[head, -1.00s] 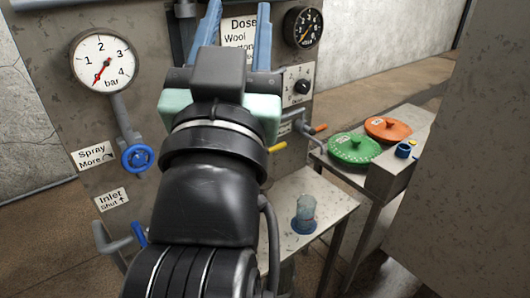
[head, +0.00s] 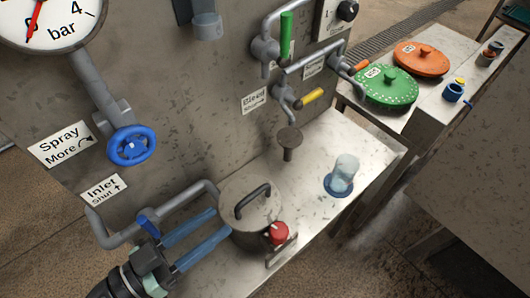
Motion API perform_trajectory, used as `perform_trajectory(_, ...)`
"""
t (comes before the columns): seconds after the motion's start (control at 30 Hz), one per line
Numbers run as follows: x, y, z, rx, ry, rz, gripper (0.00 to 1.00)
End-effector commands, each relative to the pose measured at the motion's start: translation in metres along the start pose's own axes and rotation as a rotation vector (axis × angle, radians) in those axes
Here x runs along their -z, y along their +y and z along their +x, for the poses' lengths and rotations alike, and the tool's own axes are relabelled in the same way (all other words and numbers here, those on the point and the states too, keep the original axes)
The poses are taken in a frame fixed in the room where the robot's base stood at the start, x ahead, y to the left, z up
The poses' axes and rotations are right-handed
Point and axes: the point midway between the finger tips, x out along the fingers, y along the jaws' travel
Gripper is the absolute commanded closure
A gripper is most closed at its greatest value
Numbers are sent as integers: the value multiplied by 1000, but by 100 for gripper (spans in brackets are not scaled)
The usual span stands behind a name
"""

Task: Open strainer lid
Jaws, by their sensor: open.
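The strainer is a grey round housing (head: 249,233) on the metal shelf, beside the wall panel. Its flat grey lid (head: 262,208) lies on top, with a dark arched handle (head: 253,199) standing up from it. A red knob (head: 279,233) sits at its front right. My gripper (head: 219,226) is at the lower left, with its two blue fingers spread apart and pointing right at the strainer's left side. Nothing shows between the fingers. The fingertips are close to the housing; whether they touch it I cannot tell.
A grey inlet pipe (head: 160,207) with a blue lever (head: 149,226) runs just behind my gripper. Green (head: 386,88) and orange (head: 421,59) discs lie on a far bench.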

Motion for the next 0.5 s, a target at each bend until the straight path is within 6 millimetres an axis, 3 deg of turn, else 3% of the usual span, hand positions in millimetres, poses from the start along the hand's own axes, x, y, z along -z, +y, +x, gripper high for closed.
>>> perform_trajectory(0.17, 0, 1, 16, -5, 0, -2, 55)
perform_trajectory(0.5, 1, 2, 85, -5, -1, -1, 55)
